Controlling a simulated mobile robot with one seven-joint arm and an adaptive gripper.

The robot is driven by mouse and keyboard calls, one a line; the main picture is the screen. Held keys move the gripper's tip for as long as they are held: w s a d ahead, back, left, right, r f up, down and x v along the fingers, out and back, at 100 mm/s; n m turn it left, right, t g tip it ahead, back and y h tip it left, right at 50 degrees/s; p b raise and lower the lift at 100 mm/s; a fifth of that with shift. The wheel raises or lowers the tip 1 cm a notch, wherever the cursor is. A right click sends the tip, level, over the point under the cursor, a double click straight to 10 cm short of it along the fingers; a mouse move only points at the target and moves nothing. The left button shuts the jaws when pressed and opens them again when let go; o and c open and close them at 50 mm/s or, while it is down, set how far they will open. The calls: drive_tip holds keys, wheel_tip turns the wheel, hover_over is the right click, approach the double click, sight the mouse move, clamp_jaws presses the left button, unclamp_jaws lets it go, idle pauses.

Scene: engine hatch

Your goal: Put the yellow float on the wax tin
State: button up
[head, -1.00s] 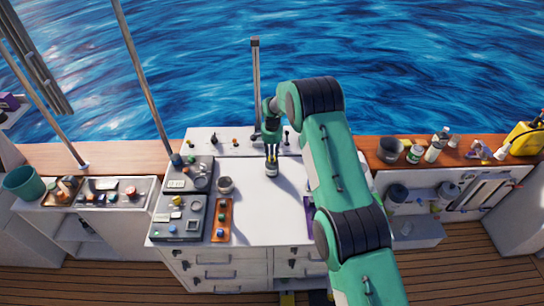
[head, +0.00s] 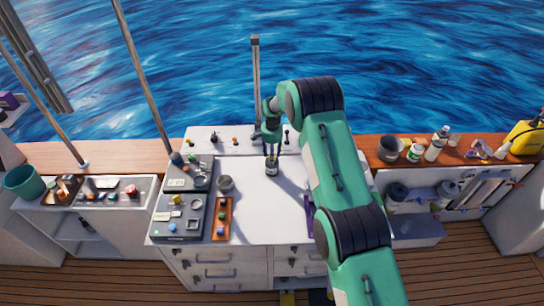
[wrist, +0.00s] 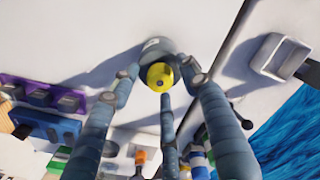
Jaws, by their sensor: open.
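The wax tin, a small round grey tin with a pale label (head: 271,170), stands upright on the white counter in the head view. It also shows in the wrist view (wrist: 156,48), partly covered. The yellow float (wrist: 159,77) appears to rest on top of the tin, between my fingers. In the head view the float is mostly hidden by the fingers. My gripper (head: 272,153) points down just above the tin. Its fingers are open around the float in the wrist view (wrist: 160,84), with gaps visible beside it.
Grey trays of small parts (head: 180,217) and an orange-brown tray (head: 222,220) lie left of the tin, with a dark round container (head: 226,184) nearby. A tall post (head: 256,85) stands behind. The counter close around the tin is clear.

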drive_tip(key=shift+r, duration=0.15)
wheel_tip(320, 180, up, 12)
drive_tip(key=b, duration=0.2)
idle(0.5)
idle(0.7)
